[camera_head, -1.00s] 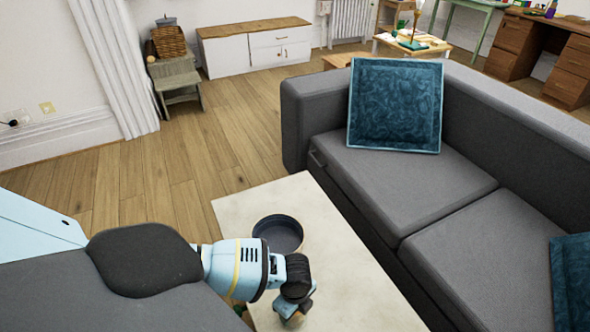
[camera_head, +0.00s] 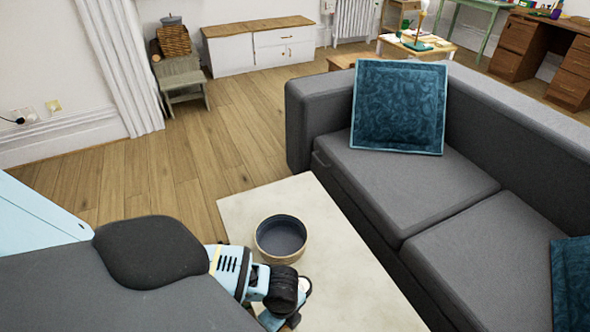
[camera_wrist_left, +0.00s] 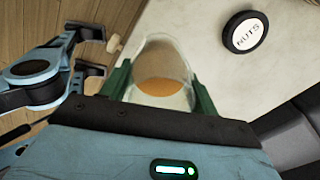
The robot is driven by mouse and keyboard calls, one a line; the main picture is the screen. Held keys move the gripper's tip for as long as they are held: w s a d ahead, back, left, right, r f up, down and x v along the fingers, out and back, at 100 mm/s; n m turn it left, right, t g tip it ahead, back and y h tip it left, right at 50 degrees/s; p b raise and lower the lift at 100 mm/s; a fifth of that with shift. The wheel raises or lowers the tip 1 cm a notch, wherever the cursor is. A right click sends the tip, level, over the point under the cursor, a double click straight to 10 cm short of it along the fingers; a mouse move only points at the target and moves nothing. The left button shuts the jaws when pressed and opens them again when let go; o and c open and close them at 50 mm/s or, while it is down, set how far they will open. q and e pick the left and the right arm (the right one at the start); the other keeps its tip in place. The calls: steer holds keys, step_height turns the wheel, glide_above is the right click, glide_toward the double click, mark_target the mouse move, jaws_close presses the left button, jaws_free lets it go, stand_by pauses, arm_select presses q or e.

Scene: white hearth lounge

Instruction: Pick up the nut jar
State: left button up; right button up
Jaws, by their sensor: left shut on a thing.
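A clear glass vessel with orange-brown contents (camera_wrist_left: 162,68) sits between the green fingers of my left gripper (camera_wrist_left: 160,88) in the left wrist view. The fingers are shut on it. A round black-rimmed piece with a white face reading NUTS (camera_wrist_left: 245,32) is on the pale table, apart from the fingers; I cannot tell whether it is a loose lid or a jar top. In the head view my left gripper (camera_head: 282,320) is at the bottom edge over the table, and its wrist hides most of what it holds.
A dark round bowl (camera_head: 281,237) stands on the pale table (camera_head: 345,262), just beyond my left wrist. The grey sofa (camera_head: 425,195) with blue cushions borders the table on the right. Wooden floor (camera_head: 190,175) lies open to the left and beyond.

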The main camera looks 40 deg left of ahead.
arm_select(q)
steer(key=s+d, duration=0.1)
steer(key=s, duration=0.8)
steer(key=shift+s+d+r+p, duration=0.15)
steer(key=shift+s+r+p, duration=0.2)
steer(key=shift+r, duration=0.1)
arm_select(e)
steer(key=shift+s+r, duration=0.2)
steer(key=shift+r, duration=0.15)
arm_select(q)
steer(key=shift+w+r, duration=0.1)
arm_select(e)
steer(key=shift+w, duration=0.1)
arm_select(q)
steer(key=w+d+r+n+p, duration=0.1)
steer(key=w+r+n+p, duration=0.3)
steer(key=r, duration=0.7)
steer(key=w+d+r+n+p, duration=0.1)
steer(key=w+r+n+p, duration=0.2)
steer(key=w+r+n, duration=0.5)
step_height(320, 180, up, 25)
steer(key=n+p, duration=0.5)
steer(key=n, duration=0.1)
steer(key=shift+f, duration=0.15)
arm_select(e)
steer(key=w+r+t, duration=0.2)
steer(key=w+r, duration=0.4)
steer(key=r, duration=0.7)
steer(key=shift+d+r, duration=0.15)
steer(key=shift+d, duration=0.2)
